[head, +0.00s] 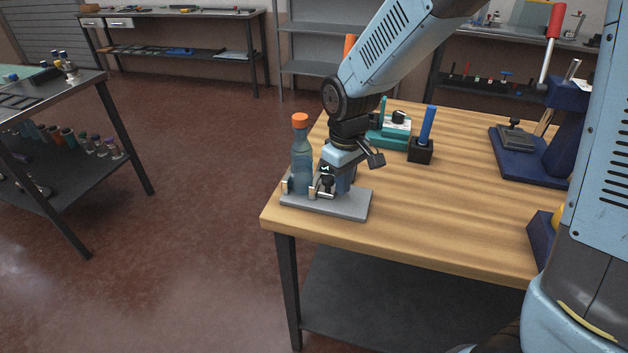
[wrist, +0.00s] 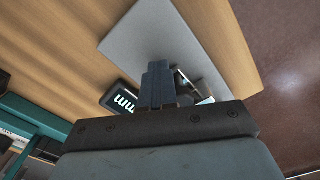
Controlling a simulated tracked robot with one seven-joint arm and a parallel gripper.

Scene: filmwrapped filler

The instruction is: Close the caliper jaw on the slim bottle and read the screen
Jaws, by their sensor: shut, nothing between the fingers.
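The slim bottle (head: 301,158), bluish with an orange cap, stands upright at the left end of a grey base plate (head: 349,206) near the table's front left corner. Small metal caliper jaws (head: 286,186) show low at its sides; I cannot tell whether both touch it. My gripper (head: 327,187) is shut and empty, pointing down just right of the bottle, over the caliper. In the wrist view my shut fingers (wrist: 158,72) partly cover the dark screen (wrist: 120,102), where pale "mm"-like marks show; no full reading is visible. The bottle is not visible there.
On the wooden table (head: 450,220), a black block with a blue stick (head: 425,135) and a teal device (head: 388,135) stand behind my gripper. A dark blue press (head: 535,150) stands at the right. The table's middle is clear.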

